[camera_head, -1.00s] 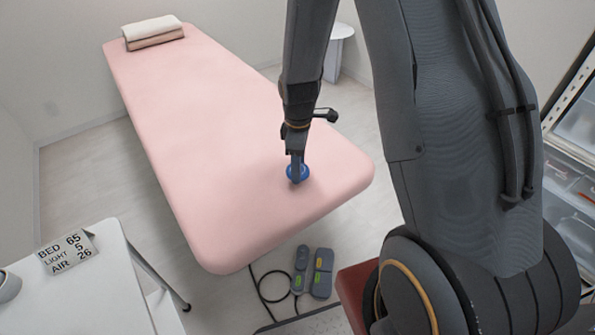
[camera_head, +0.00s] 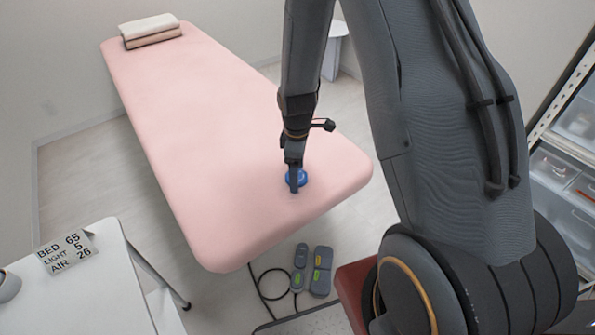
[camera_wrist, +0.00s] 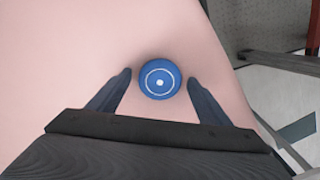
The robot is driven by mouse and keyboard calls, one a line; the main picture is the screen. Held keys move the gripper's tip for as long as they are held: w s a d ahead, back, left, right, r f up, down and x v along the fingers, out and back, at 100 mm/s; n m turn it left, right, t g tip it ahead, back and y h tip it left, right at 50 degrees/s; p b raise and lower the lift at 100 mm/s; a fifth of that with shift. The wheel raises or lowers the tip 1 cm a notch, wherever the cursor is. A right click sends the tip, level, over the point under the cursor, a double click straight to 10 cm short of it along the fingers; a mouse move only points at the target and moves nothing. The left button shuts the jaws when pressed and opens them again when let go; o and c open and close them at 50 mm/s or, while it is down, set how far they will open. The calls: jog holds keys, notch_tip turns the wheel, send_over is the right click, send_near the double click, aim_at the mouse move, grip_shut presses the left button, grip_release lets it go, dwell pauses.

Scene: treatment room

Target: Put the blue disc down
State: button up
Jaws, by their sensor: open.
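The blue disc (camera_wrist: 160,80) lies on the pink bed (camera_head: 215,130), near its front end. In the wrist view it is round, with a white ring and a white dot on top. My gripper (camera_wrist: 159,86) is open, with one finger on each side of the disc and a gap showing on both sides. In the head view my gripper (camera_head: 295,180) points down at the disc (camera_head: 302,177) and hides part of it.
Folded towels (camera_head: 150,30) lie at the far end of the bed. A white table with a sign (camera_head: 68,252) stands at the front left. Grey control pedals (camera_head: 312,268) are on the floor. Clear drawers (camera_head: 560,175) stand at the right. The bed around the disc is clear.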

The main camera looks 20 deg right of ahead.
notch_tip(320, 180, up, 12)
jog(key=b, duration=0.1)
jog(key=s+r+m, duration=0.3)
jog(key=s+m, duration=0.3)
jog(key=s, duration=0.2)
jog(key=s+r+m, duration=0.4)
jog(key=s+m, duration=0.2)
jog(key=s, duration=0.3)
jog(key=shift+s+a+r+m, duration=0.2)
jog(key=shift+s+a+m, duration=0.05)
jog(key=shift+s+m, duration=0.05)
